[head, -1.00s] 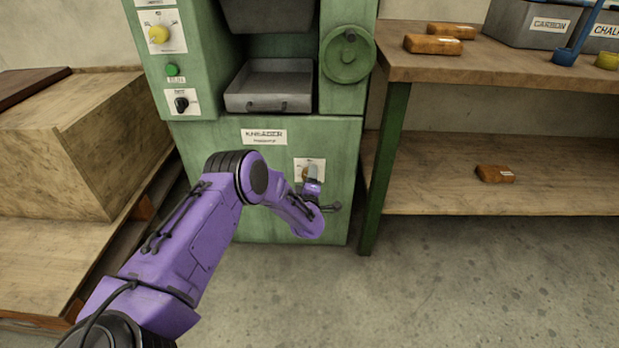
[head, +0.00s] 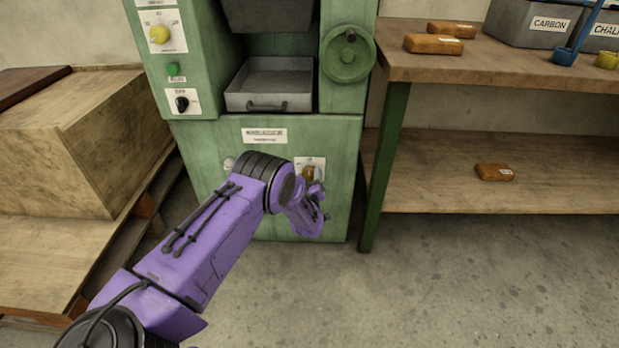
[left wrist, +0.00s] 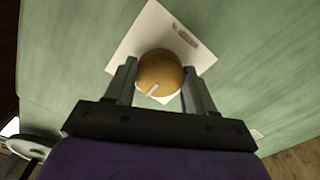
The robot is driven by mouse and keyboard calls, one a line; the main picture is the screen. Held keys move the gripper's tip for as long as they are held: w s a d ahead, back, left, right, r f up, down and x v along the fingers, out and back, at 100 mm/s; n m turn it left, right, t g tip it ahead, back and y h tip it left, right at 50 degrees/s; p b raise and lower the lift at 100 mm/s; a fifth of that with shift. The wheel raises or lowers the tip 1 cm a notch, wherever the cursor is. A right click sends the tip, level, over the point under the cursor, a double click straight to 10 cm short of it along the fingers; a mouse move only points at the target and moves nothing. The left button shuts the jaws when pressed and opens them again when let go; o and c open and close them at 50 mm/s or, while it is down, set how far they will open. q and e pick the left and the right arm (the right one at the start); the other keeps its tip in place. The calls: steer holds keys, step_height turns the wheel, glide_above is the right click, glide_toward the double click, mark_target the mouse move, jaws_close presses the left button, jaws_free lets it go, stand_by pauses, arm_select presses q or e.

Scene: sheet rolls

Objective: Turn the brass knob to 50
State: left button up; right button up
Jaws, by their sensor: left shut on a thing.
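The brass knob (left wrist: 160,72) sits on a white dial plate (left wrist: 150,28) on the green machine's lower front panel. In the left wrist view my left gripper (left wrist: 160,88) has one finger on each side of the knob and is shut on it. A pale pointer mark shows on the knob's lower part in that view. The dial's numbers are too small or hidden to read. In the head view the knob (head: 308,173) is partly hidden by my left gripper (head: 314,186). My right gripper is not in view.
The green machine (head: 215,150) also bears a yellow knob (head: 159,34), a black switch (head: 182,104), a green button (head: 173,69), a handwheel (head: 348,54) and a grey tray (head: 268,84). A wooden bench (head: 500,65) stands to the right. Open floor lies in front.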

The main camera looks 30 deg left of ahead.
arm_select(q)
steer(key=shift+f+m, duration=0.1)
steer(key=shift+m, duration=0.2)
steer(key=o, duration=1)
steer(key=shift+o, duration=0.2)
steer(key=shift+s+d, duration=0.15)
steer(key=shift+s, duration=0.1)
steer(key=p+v, duration=0.3)
steer(key=v, duration=0.7)
